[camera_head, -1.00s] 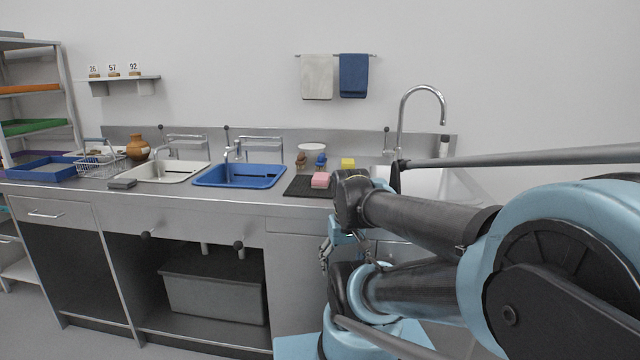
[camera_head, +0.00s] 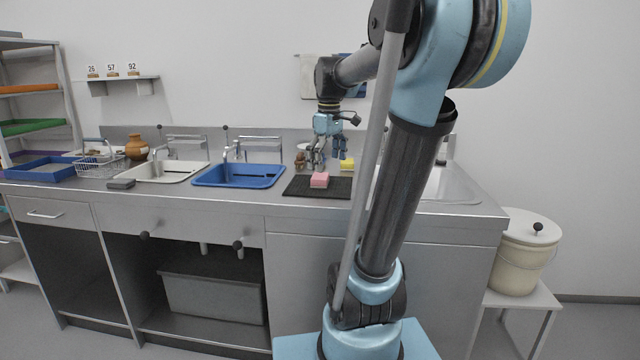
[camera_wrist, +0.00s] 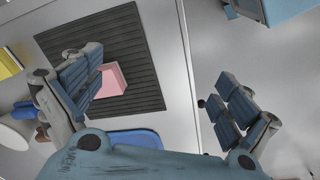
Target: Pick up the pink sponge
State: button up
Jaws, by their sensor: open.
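The pink sponge (camera_head: 320,180) is a small block lying on the black ribbed mat (camera_head: 300,188) on the steel counter. In the head view my gripper (camera_head: 317,163) hangs fingers-down above the counter, close above and behind the sponge in the picture. In the wrist view the sponge (camera_wrist: 112,80) lies on the mat (camera_wrist: 146,60), partly covered by the left finger. My gripper (camera_wrist: 155,98) is open there, its fingers wide apart, with nothing between them.
A yellow sponge (camera_head: 347,164) and a brown brush (camera_head: 300,160) stand behind the mat. The blue basin (camera_head: 240,183) is to the left, with a cream basin (camera_head: 165,178) beyond it. A lidded bucket (camera_head: 525,250) stands at the right.

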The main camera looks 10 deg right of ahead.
jog(key=w+r+n, duration=0.3)
jog(key=w+r, duration=0.1)
jog(key=w, duration=0.3)
jog(key=w+r+n, duration=0.2)
jog(key=w+r, duration=0.1)
jog(key=w, duration=0.5)
send_over(320, 175)
jog(key=shift+g, duration=0.4)
jog(key=f, duration=1.1)
jog(key=shift+a, duration=0.25)
jog(key=shift+s+d+f, duration=0.1)
jog(key=shift+s+f, duration=0.05)
jog(key=shift+f, duration=1.35)
jog(key=shift+s+d+f, duration=0.1)
jog(key=shift+f, duration=1.4)
jog(key=c, duration=1.1)
jog(key=shift+r, duration=0.1)
